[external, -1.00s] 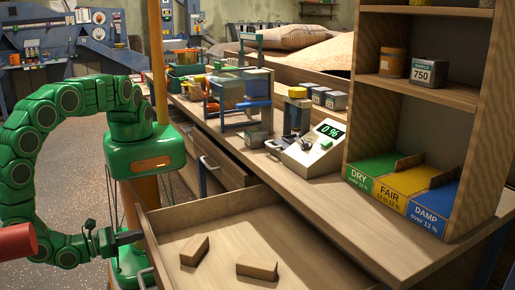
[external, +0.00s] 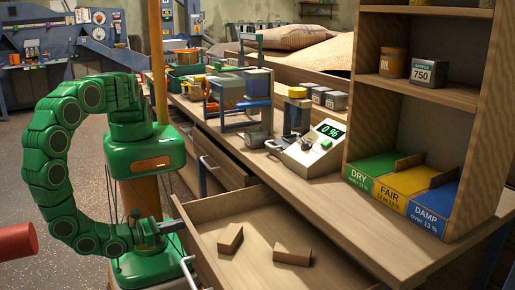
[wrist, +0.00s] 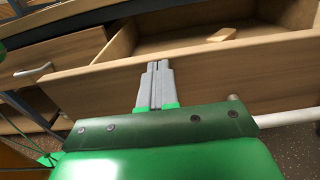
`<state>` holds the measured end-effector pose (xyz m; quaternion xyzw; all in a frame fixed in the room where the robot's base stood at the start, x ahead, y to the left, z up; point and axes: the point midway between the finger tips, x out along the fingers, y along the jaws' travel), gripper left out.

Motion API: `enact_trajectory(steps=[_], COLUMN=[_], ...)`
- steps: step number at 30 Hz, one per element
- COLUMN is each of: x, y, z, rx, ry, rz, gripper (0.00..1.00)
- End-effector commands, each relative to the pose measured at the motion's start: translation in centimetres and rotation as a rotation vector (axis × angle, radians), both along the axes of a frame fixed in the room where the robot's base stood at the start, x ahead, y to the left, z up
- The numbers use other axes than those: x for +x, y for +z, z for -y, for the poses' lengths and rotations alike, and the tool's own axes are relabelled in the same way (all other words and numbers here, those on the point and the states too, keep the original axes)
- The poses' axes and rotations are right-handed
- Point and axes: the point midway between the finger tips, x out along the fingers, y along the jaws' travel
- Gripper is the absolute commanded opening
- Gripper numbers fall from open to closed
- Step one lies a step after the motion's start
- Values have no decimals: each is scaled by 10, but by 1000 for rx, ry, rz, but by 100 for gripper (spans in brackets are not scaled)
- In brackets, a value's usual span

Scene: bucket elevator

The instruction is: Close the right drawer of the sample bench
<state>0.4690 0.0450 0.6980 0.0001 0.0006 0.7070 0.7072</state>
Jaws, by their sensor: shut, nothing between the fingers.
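The right drawer (external: 205,254) of the sample bench (external: 318,201) stands partly open, with two small wooden blocks inside. Its front panel also shows in the wrist view (wrist: 205,75). My gripper (external: 180,225) is shut and empty at the outer side of this front panel, near its top edge. In the wrist view the shut fingers (wrist: 157,68) overlap the panel and seem to touch it. The drawer's handle (external: 187,270) is on the front panel, nearer the camera than my gripper.
Another drawer front with a handle (external: 208,165) lies farther along the bench. A moisture meter (external: 312,150) and a shelf with coloured bins (external: 385,185) stand on top. A red cylinder (external: 15,242) is at the left edge. Open floor lies left of the bench.

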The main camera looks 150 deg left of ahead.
Motion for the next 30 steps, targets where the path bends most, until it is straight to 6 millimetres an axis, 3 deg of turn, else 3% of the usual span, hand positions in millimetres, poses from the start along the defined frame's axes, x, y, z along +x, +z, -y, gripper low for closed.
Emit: enact_trajectory(steps=[9,30], x=[-1,-1], y=[1,0], z=[-63,-184], rx=[2,1], ry=[5,3], rz=[-2,1], gripper=[0,0])
